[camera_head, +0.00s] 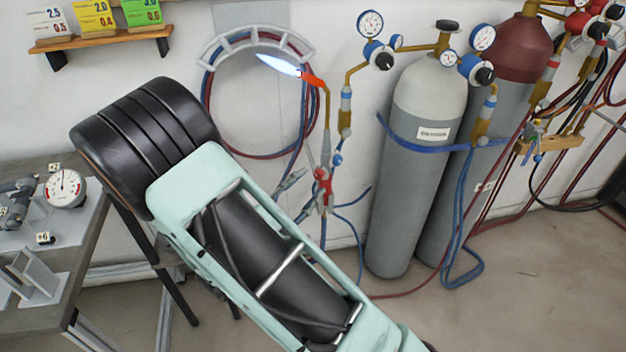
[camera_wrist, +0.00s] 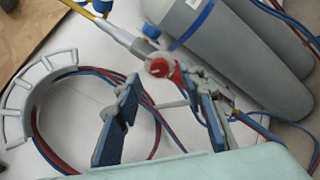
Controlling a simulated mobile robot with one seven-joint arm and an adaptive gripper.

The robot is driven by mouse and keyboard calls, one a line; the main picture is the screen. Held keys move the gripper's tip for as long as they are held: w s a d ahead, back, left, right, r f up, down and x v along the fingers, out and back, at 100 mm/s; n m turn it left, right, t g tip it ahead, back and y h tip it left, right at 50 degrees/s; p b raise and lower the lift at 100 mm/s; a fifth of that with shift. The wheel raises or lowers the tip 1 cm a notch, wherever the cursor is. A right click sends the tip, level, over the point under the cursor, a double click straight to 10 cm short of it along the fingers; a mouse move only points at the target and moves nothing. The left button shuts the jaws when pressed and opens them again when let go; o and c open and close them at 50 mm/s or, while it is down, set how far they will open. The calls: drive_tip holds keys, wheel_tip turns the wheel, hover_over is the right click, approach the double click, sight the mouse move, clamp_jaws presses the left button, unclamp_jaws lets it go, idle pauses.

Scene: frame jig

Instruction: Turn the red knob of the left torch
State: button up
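The left torch (camera_head: 327,105) hangs upright against the wall in the head view, with a brass neck, an orange-red tip and a lit blue-white flame (camera_head: 278,65). Its red knob (camera_head: 322,178) sits low on the handle, just below a blue knob (camera_head: 337,160). In the wrist view the red knob (camera_wrist: 178,75) shows near the fingertips of my gripper (camera_wrist: 166,95). The two blue-padded fingers are spread apart, with the knob between or just beyond their tips. I cannot tell whether either finger touches it. In the head view my arm hides much of the gripper.
A grey gas cylinder (camera_head: 408,180) stands right of the torch, with a maroon-topped cylinder (camera_head: 515,50) beside it. Hoses (camera_head: 208,105) hang coiled on a wall holder (camera_head: 225,43). A workbench (camera_head: 75,250) with a gauge (camera_head: 65,188) is at the left.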

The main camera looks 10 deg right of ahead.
sight(319, 174)
drive_tip(key=shift+x, duration=1.4)
drive_tip(key=shift+c, duration=0.7)
clamp_jaws()
